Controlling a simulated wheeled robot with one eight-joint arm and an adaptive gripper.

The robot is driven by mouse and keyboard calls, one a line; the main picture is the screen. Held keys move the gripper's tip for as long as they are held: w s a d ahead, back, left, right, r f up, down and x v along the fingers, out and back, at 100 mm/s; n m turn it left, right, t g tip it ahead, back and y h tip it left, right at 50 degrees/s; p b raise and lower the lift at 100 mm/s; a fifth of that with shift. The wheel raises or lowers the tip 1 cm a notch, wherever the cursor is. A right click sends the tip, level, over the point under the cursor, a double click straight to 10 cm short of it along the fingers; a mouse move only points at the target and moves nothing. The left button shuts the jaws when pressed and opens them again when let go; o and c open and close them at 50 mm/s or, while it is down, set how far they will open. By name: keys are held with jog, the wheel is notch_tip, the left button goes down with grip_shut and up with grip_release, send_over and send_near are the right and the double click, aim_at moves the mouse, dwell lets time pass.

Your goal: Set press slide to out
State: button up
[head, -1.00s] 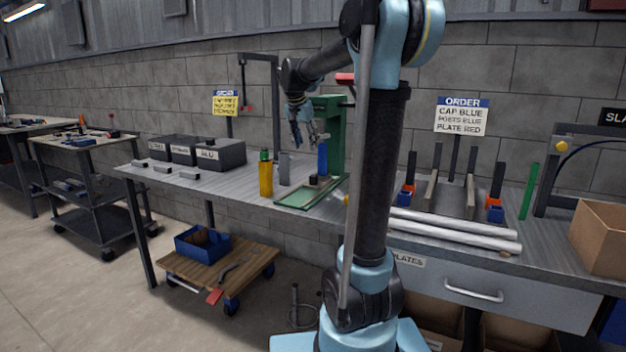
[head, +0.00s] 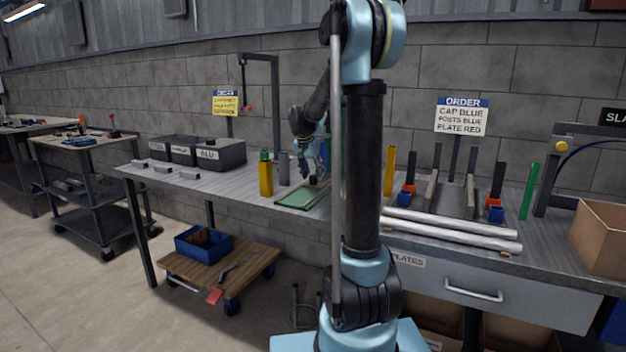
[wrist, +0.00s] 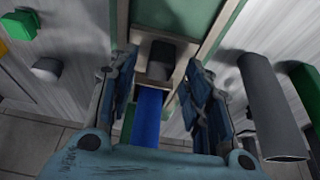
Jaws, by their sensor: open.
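The press has a green base track (head: 298,199) on the bench, with its front end toward me. Its upright frame is mostly hidden behind my arm in the head view. My gripper (head: 318,172) is low over the back part of the track. In the wrist view my gripper (wrist: 158,68) is open, with one finger on each side of the track. A dark block (wrist: 160,52) sits in the track (wrist: 184,16), between or just beyond the fingertips. A blue cylinder (wrist: 147,115) shows between the fingers. I cannot tell whether a finger touches the block.
A yellow post with a green top (head: 265,176) and a grey cylinder (head: 284,168) stand left of the track. A grey cylinder (wrist: 270,105) is right of the fingers in the wrist view. Grey bins (head: 220,154) stand farther left. White tubes (head: 450,235) lie at right.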

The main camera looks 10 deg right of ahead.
jog(key=shift+x, duration=1.25)
jog(key=shift+c, duration=0.2)
grip_shut()
